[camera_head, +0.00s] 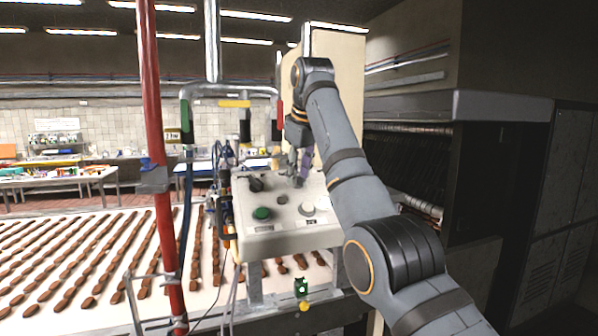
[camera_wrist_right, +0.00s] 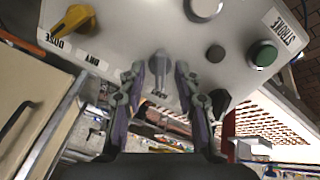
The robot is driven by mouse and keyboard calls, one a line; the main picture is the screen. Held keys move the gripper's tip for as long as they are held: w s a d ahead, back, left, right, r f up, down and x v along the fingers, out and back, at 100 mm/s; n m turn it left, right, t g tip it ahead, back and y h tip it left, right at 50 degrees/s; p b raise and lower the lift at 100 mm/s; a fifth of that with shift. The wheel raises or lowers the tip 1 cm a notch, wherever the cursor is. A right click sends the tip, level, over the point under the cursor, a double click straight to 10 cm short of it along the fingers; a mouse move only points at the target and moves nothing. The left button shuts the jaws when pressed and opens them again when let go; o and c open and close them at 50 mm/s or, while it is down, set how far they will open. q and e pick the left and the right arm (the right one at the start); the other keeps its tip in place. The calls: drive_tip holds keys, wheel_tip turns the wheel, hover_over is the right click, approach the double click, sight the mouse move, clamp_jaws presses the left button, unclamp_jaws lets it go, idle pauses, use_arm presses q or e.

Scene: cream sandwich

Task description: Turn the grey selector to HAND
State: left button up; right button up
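The grey selector (camera_wrist_right: 159,68) is on the sloped control panel (camera_wrist_right: 125,35), between the fingers of my right gripper in the right wrist view. Its narrow handle lies roughly up and down in that picture. A label below its base is partly hidden and I cannot read it. My right gripper (camera_wrist_right: 160,78) is open, one finger on each side of the selector, with gaps visible. In the head view my right gripper (camera_head: 298,180) is over the back of the panel (camera_head: 285,238) and largely hides the selector. My left gripper is in neither view.
The panel also holds a green button (camera_head: 261,213), a white button (camera_head: 307,208), a black knob (camera_head: 255,184), a small dark button (camera_head: 282,199) and a yellow selector (camera_wrist_right: 73,20). A red post (camera_head: 160,190) stands left, before a conveyor (camera_head: 60,275) with rows of brown pieces.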

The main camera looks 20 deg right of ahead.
drive_tip(key=shift+r, duration=0.3)
drive_tip(key=v, duration=0.7)
drive_tip(key=shift+f, duration=0.15)
drive_tip(key=shift+s, duration=0.15)
